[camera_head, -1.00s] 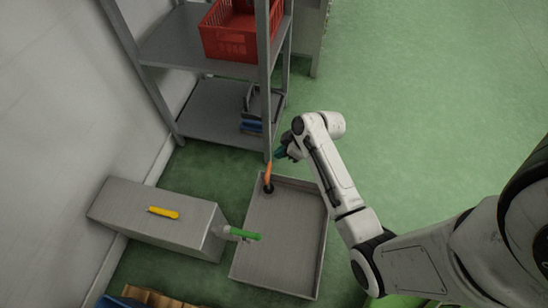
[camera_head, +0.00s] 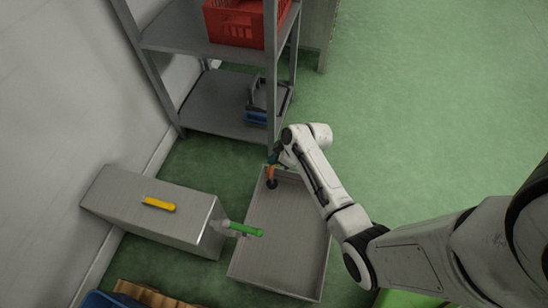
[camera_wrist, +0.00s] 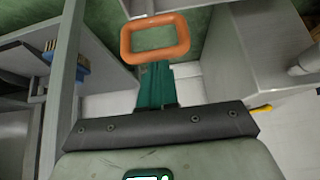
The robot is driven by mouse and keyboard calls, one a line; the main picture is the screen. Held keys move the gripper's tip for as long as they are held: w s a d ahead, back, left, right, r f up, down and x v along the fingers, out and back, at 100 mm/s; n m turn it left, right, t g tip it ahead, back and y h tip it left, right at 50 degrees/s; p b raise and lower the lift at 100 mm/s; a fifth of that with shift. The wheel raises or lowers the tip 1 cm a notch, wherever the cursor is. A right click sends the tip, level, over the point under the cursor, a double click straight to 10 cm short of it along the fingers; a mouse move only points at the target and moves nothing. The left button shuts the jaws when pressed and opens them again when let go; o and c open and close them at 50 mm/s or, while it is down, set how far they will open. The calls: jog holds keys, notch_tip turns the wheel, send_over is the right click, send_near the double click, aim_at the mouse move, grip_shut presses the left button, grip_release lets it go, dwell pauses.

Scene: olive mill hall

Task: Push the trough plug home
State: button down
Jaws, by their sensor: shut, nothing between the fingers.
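The trough (camera_head: 290,235) is a shallow grey metal tray on the green floor. The plug (camera_head: 271,184) has a black base and an orange loop handle and stands in the trough's far left corner. How deep it sits cannot be told. My teal gripper (camera_head: 275,156) is shut and empty, just above the top of the orange handle. In the wrist view the handle (camera_wrist: 155,38) lies just beyond my shut fingertips (camera_wrist: 156,66). Whether they touch cannot be told. The plug's base is hidden there.
A grey metal box (camera_head: 150,215) with a yellow lever and a green-handled valve (camera_head: 245,229) stands left of the trough, the valve reaching over its rim. A metal shelf (camera_head: 215,105) with a red crate (camera_head: 236,22) stands behind. Open floor (camera_head: 430,110) lies right.

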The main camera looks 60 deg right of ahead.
jog(key=shift+a+f+b, duration=0.1)
jog(key=shift+f+b, duration=1.55)
jog(key=shift+f, duration=0.8)
jog(key=r+p, duration=0.3)
jog(key=w+r+p, duration=0.1)
jog(key=r, duration=0.1)
jog(key=shift+a, duration=0.1)
jog(key=p+v, duration=0.4)
jog(key=v, duration=0.6)
jog(key=shift+s+f+p, duration=0.15)
jog(key=shift+f+p, duration=0.05)
jog(key=shift+p, duration=0.1)
